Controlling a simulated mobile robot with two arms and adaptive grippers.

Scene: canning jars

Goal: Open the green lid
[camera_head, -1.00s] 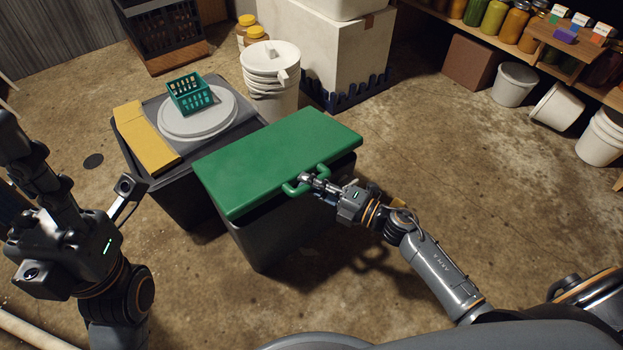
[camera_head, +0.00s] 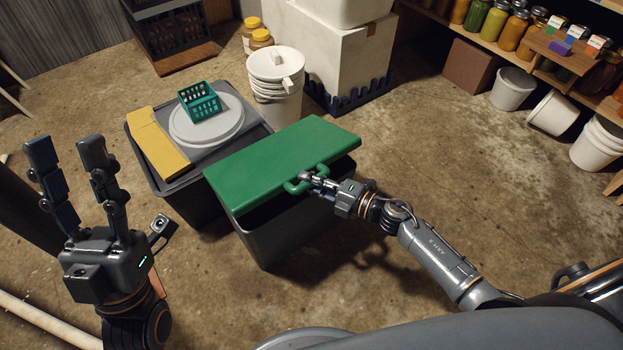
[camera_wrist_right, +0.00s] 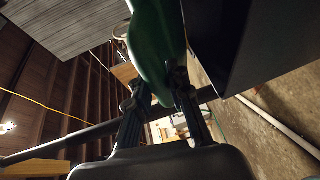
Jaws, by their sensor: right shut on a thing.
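The green lid (camera_head: 280,160) sits on a dark grey bin (camera_head: 275,238). Its front edge looks a little raised, with a dark gap between it and the bin's rim. The lid has a green loop handle (camera_head: 293,187) at its front edge. My right gripper (camera_head: 312,179) is shut on this handle. In the right wrist view green plastic (camera_wrist_right: 158,45) runs between the fingers of the right gripper (camera_wrist_right: 161,88). My left gripper (camera_head: 66,150) is open and empty, fingers pointing up, well left of the bin. The bin's inside is hidden.
A second dark bin (camera_head: 187,210) beside it bears a yellow board (camera_head: 157,143), a grey round lid (camera_head: 215,135) and a teal basket (camera_head: 203,105). White buckets (camera_head: 275,80) and a white box (camera_head: 335,50) stand behind.

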